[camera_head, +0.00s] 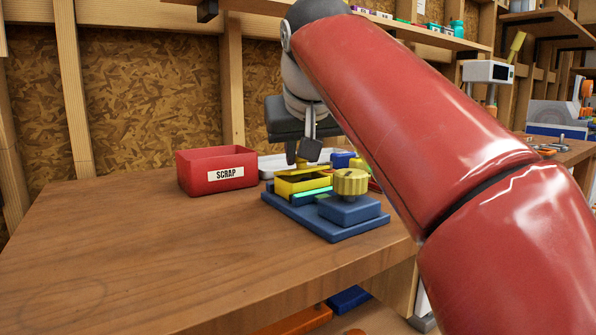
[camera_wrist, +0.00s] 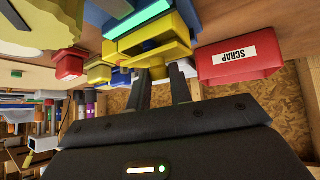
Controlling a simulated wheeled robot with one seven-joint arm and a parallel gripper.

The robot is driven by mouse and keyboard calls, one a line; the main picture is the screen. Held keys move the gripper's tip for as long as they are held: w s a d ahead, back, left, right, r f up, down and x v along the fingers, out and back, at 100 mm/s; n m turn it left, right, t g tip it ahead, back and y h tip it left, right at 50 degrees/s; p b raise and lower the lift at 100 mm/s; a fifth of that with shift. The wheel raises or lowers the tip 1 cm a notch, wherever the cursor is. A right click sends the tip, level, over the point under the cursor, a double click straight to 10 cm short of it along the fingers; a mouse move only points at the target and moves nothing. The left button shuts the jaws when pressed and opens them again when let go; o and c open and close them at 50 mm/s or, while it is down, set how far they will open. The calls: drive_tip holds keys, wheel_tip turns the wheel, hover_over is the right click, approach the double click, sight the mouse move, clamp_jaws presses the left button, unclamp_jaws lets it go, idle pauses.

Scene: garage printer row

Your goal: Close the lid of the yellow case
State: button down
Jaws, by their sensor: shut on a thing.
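The yellow case (camera_head: 302,188) sits on a blue base on the wooden bench, with its open top partly visible. Its lid appears to be at the back, mostly hidden by my gripper (camera_head: 309,154). My gripper points down just above and behind the case. In the wrist view, the fingers (camera_wrist: 162,76) reach a yellow part of the case (camera_wrist: 172,52) and are closed on it, apparently the lid. The exact contact is too small to make out. A green strip (camera_wrist: 139,41) runs along the case.
A yellow knob (camera_head: 350,182) on a blue block stands right of the case. A red SCRAP bin (camera_head: 216,170) stands to the left, and a pale tray (camera_head: 271,164) lies behind. My red arm covers the right side. The front left bench is clear.

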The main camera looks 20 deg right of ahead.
drive_tip(key=shift+s+d+f+t+b, duration=0.1)
drive_tip(key=shift+s+f+t+b, duration=0.2)
drive_tip(key=shift+t+b, duration=0.5)
drive_tip(key=shift+s+f+t+b, duration=0.15)
drive_tip(key=shift+f+t+b, duration=0.25)
drive_tip(key=shift+b, duration=0.75)
drive_tip(key=shift+r, duration=0.2)
drive_tip(key=c, duration=1.2)
unclamp_jaws()
drive_tip(key=shift+c, duration=0.2)
drive_tip(key=p+v, duration=0.2)
drive_tip(key=v, duration=0.5)
drive_tip(key=shift+s+r, duration=0.25)
drive_tip(key=shift+s, duration=0.1)
drive_tip(key=shift+d, duration=0.1)
